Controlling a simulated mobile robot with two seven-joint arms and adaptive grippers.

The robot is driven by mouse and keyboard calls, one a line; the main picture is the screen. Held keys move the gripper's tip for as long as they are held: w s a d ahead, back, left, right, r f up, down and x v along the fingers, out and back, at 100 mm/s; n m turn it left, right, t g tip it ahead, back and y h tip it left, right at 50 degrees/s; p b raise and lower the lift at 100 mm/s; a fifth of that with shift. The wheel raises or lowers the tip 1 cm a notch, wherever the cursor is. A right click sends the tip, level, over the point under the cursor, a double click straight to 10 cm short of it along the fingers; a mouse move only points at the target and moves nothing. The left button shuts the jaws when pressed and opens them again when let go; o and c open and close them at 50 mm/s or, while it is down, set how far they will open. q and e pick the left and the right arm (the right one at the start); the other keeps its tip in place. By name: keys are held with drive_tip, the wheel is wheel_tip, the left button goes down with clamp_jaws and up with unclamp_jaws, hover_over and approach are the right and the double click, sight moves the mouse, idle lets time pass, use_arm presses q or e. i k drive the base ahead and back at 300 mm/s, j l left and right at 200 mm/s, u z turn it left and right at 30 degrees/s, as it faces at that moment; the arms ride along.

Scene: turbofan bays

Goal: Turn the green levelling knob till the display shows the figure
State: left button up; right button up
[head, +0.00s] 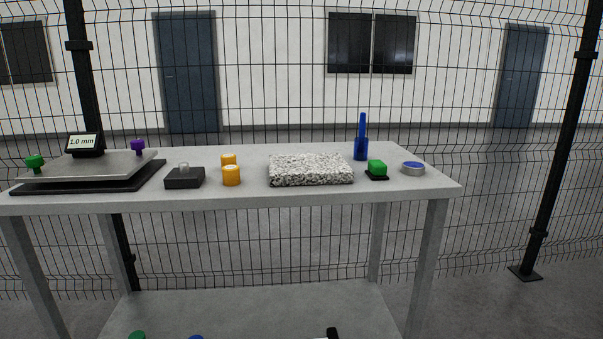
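The green levelling knob (35,162) stands at the left corner of a levelling plate (95,164) on a dark base, at the left end of the table. A small display (85,143) on a black housing at the plate's back reads "1.0 mm". A purple knob (138,147) stands at the plate's back right corner. No figure other than this reading shows on the display. Neither of my grippers is in view.
A mesh fence (480,220) runs behind.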

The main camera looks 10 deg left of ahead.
sight(35, 162)
drive_tip(key=u, duration=1.35)
